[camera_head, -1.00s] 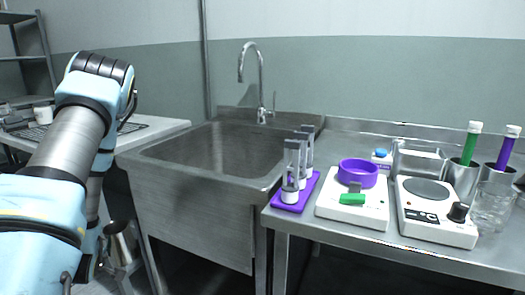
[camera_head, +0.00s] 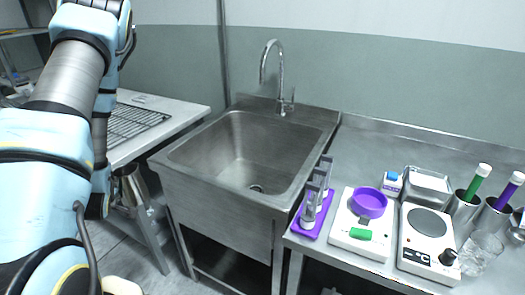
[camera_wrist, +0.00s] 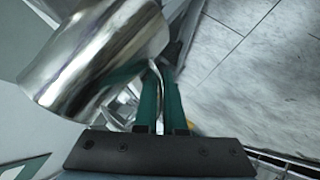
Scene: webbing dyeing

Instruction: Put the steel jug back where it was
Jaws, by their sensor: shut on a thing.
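My gripper (camera_wrist: 160,98) is shut on the steel jug (camera_wrist: 95,58), with its two teal fingers closed at the jug's right side in the wrist view, apparently on its handle. The jug is shiny and tilted in that view. In the head view the jug (camera_head: 130,186) hangs at the left, below the height of the tabletops and left of the sink. My arm hides part of the jug and my gripper there.
The steel sink (camera_head: 245,150) stands right of the jug. A white table (camera_head: 165,118) with a black wire rack (camera_head: 130,123) is at left. The right counter carries a purple rack (camera_head: 312,222), two white devices, steel cups and a glass beaker (camera_head: 480,253).

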